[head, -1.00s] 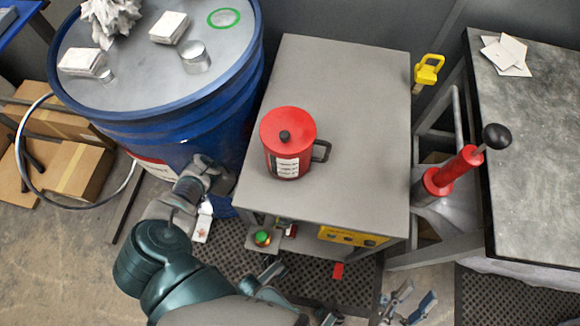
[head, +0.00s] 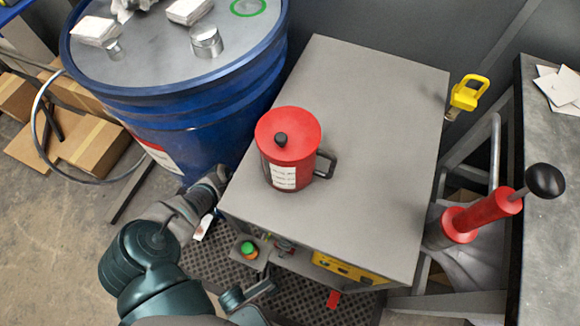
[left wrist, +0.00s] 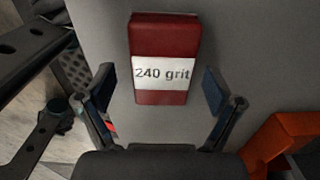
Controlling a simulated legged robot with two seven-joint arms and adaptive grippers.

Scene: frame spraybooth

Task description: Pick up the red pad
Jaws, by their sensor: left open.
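The red pad (left wrist: 164,60) lies on a grey surface in the left wrist view. It is a dark red block with a white band reading "240 grit". My left gripper (left wrist: 159,72) is open, with one blue-lined finger on each side of the pad. Gaps show between the fingers and the pad, so it is not held. I cannot make out the pad in the head view. My right gripper is not in view.
In the head view, a red lidded can (head: 287,150) stands on a grey cabinet (head: 375,130). An orange object (left wrist: 285,140) is right of the gripper in the left wrist view.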

